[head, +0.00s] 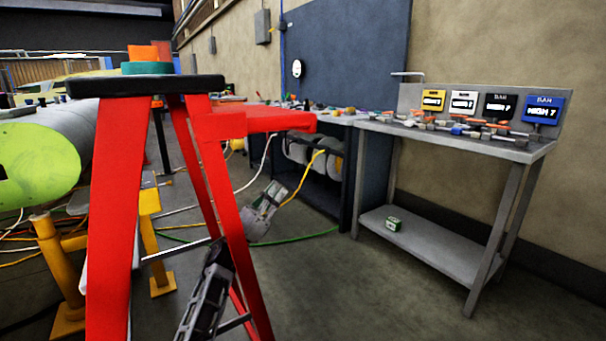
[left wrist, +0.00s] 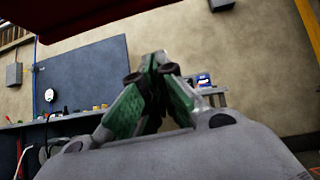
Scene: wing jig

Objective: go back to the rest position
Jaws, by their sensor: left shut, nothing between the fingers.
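My left gripper (head: 274,190) shows in the head view just right of the red stepladder's near leg, under its red side shelf. In the left wrist view its two green-and-grey fingers (left wrist: 158,62) meet at their tips, with nothing between them. My right gripper is in neither view. The red stepladder (head: 108,220) stands close in front, with a dark top step carrying a teal and an orange item.
A grey metal bench (head: 440,255) with tools and colored signs stands at the right. A dark blue panel (head: 345,55) and a cluttered workbench are behind. A yellow hose (head: 303,178) hangs near my left gripper. A green-ended cylinder (head: 38,165) lies at left. The right foreground floor is clear.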

